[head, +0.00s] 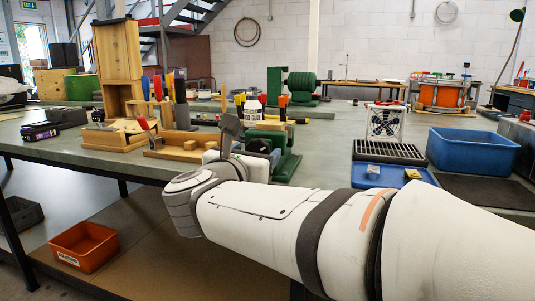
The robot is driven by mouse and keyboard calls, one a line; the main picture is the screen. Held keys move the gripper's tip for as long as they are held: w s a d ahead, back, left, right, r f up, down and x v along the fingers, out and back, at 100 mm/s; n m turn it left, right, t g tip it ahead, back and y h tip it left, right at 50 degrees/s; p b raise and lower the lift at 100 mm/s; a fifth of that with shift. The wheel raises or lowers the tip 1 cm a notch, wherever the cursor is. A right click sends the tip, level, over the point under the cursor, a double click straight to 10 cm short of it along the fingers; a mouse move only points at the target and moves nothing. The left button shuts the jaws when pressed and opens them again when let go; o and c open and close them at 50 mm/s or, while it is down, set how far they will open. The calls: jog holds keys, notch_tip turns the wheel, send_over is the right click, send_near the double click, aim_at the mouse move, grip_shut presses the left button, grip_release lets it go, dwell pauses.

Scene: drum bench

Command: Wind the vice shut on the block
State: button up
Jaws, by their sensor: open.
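The green vice (288,160) stands at the front edge of the grey-green bench, in the middle of the head view. My white arm comes in from the right and crosses in front of it. My gripper (232,134) is open beside the vice, on its left side in the picture. One dark grey finger sticks up; the other is largely hidden by my wrist. My wrist hides the vice's lower left part. I cannot make out the handle, the block or the gap between the jaws, nor whether my gripper touches the vice.
Left of the vice are a wooden tray (182,153) and a wooden rack (120,70). Upright coloured-handled tools stand behind. To the right are a black grille (390,152), a blue tray (388,177) and a blue bin (470,152). An orange bin (84,246) sits on the lower shelf.

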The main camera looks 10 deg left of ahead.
jog(key=s+p, duration=0.2)
jog(key=s, duration=0.5)
jog(key=shift+s+a, duration=0.35)
jog(key=shift+s, duration=0.05)
